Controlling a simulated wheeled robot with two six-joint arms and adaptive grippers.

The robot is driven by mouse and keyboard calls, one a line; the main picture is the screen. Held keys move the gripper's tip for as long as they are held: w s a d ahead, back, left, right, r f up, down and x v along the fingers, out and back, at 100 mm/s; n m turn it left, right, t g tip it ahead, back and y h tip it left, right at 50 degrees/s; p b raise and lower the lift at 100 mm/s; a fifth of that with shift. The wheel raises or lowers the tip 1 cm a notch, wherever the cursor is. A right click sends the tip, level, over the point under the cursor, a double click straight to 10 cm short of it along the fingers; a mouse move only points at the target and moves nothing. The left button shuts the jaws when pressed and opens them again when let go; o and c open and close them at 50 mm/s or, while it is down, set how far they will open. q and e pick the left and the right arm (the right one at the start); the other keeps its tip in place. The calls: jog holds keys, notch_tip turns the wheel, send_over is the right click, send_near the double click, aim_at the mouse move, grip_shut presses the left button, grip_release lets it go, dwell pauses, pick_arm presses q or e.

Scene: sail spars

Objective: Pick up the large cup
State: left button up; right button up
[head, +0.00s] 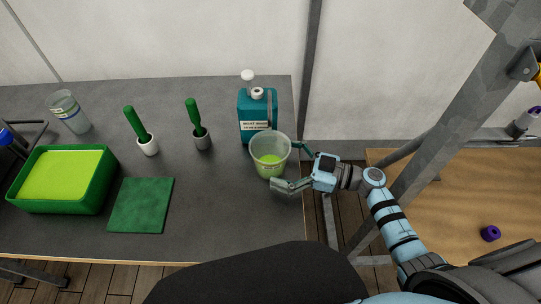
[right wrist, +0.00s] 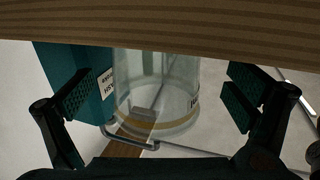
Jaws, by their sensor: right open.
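A large clear cup (head: 270,152) with green in its bottom stands near the right end of the grey table, just in front of the teal bottle. My right gripper (head: 284,165) is open, coming in from the right, with one finger on the far side of the cup and one on the near side. In the right wrist view the clear cup (right wrist: 157,85) sits between the two spread fingers (right wrist: 157,97), with a gap visible on each side. My left gripper is not in view.
The teal bottle (head: 258,112) stands close behind the cup. Another clear cup (head: 70,113) is at the back left. A green tray (head: 97,195), a green cloth (head: 141,205) and two green-handled tools in holders (head: 148,146) (head: 202,139) stand left. The table front between is clear.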

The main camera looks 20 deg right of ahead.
aim_at(270, 159)
jog(key=x, duration=0.3)
jog(key=shift+w+a+f, duration=0.15)
jog(key=shift+w, duration=0.2)
jog(key=shift+s, duration=0.15)
jog(key=c, duration=1.3)
